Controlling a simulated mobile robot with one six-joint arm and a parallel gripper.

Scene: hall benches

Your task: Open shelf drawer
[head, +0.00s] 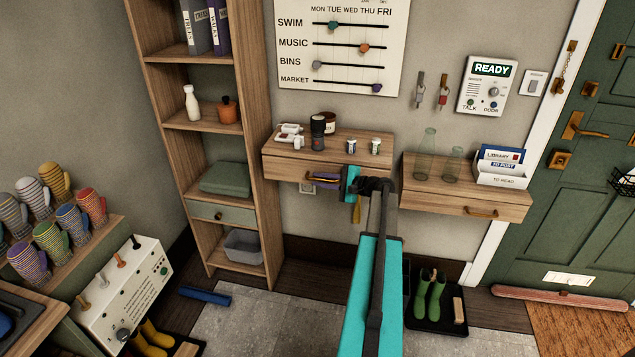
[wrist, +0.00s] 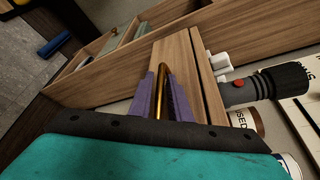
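The wooden wall shelf with a drawer front (head: 283,171) hangs in the middle of the head view, with several small things on top. In the wrist view its drawer front (wrist: 178,50) fills the middle, and a brass handle (wrist: 168,85) stands out from it. My gripper (head: 328,182) reaches this drawer from the right in the head view. In the wrist view the purple fingers of my gripper (wrist: 166,95) lie close on both sides of the handle and look shut on it. The drawer looks closed. My gripper partly hides the handle in the head view.
A tall shelf (head: 168,120) with a green-fronted drawer (head: 221,211) stands to the left. Another wall shelf (head: 450,200) with glass bottles hangs close on the right. A flashlight (wrist: 265,86) stands on the shelf top near my gripper. Boots (head: 430,297) stand below.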

